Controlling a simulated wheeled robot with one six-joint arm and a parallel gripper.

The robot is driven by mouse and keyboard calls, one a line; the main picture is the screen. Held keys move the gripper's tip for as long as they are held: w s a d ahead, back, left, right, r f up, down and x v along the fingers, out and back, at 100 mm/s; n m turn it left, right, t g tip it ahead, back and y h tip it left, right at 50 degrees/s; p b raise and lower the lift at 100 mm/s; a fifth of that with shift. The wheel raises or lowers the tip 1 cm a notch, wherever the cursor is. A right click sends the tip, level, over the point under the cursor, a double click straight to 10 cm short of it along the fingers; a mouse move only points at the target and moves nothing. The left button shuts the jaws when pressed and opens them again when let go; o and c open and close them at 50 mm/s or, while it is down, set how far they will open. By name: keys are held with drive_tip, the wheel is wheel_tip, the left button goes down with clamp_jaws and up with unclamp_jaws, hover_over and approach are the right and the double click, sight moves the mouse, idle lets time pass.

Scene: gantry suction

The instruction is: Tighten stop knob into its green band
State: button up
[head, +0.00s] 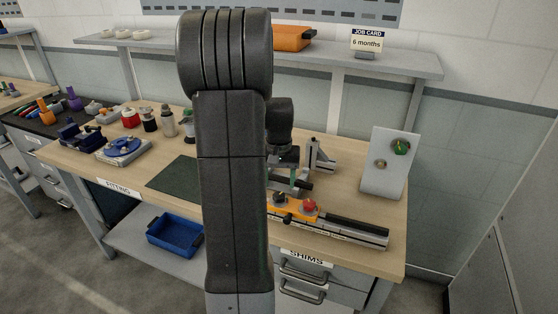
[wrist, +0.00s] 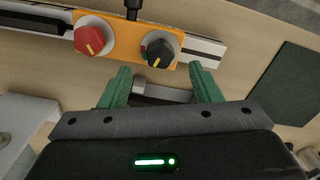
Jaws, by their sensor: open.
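An orange carriage (head: 292,208) sits on a long grey rail on the bench, and it also fills the top of the wrist view (wrist: 118,36). It bears a red knob (wrist: 91,40) and a black knob (wrist: 159,52), each with a yellow pointer line. My gripper (wrist: 160,68) has green fingers, open and empty. Its tips are just short of the black knob, one towards each side. In the head view my arm hides part of the gripper and bench.
A black lever (wrist: 133,10) sticks out of the carriage between the knobs. A grey bracket (head: 320,158) stands behind the rail. A dark green mat (head: 175,175) lies left.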

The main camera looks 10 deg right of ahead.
sight(279, 194)
wheel_tip(279, 194, up, 9)
drive_tip(key=shift+r, duration=0.2)
idle(0.3)
